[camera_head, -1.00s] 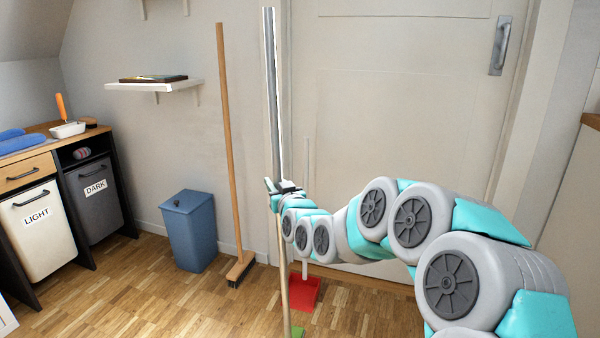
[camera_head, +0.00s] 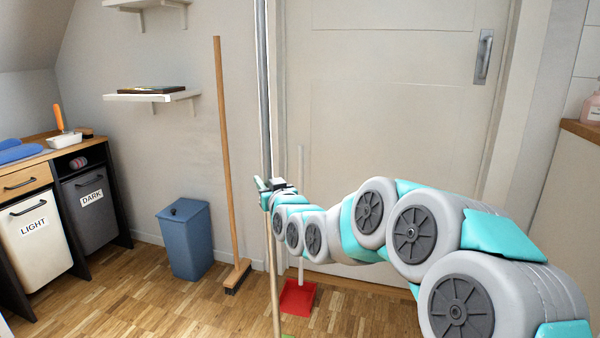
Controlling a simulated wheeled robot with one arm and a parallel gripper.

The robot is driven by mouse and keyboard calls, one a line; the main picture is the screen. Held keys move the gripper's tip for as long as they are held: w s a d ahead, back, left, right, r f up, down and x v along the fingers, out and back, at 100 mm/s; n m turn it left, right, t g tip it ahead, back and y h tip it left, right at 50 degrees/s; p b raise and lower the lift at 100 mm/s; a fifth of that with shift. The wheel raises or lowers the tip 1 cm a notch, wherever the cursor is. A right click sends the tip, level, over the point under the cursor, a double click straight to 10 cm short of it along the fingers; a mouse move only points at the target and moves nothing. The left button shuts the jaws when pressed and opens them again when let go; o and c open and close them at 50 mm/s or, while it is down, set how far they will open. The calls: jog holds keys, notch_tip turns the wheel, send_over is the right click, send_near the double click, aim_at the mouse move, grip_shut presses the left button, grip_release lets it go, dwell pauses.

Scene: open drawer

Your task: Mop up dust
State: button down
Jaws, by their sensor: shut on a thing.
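My gripper (camera_head: 270,187) is shut on a long upright pole (camera_head: 263,95), which is grey metal above the gripper and tan below it. The pole runs past the top of the view. At its foot a sliver of a green part (camera_head: 288,336) shows at the bottom edge; the rest of it is cut off. I take this pole to be the mop, though its head is not visible. I cannot make out any dust on the wooden floor (camera_head: 180,310).
A broom (camera_head: 228,160) leans against the wall beside a blue bin (camera_head: 186,240). A red dustpan (camera_head: 298,297) with a pale handle stands behind the pole near the door (camera_head: 390,110). Laundry bins marked LIGHT (camera_head: 37,240) and DARK (camera_head: 92,205) are at left. Floor is open at front left.

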aim_at(265, 168)
jog(key=shift+r+p, duration=0.3)
jog(key=shift+r, duration=1.5)
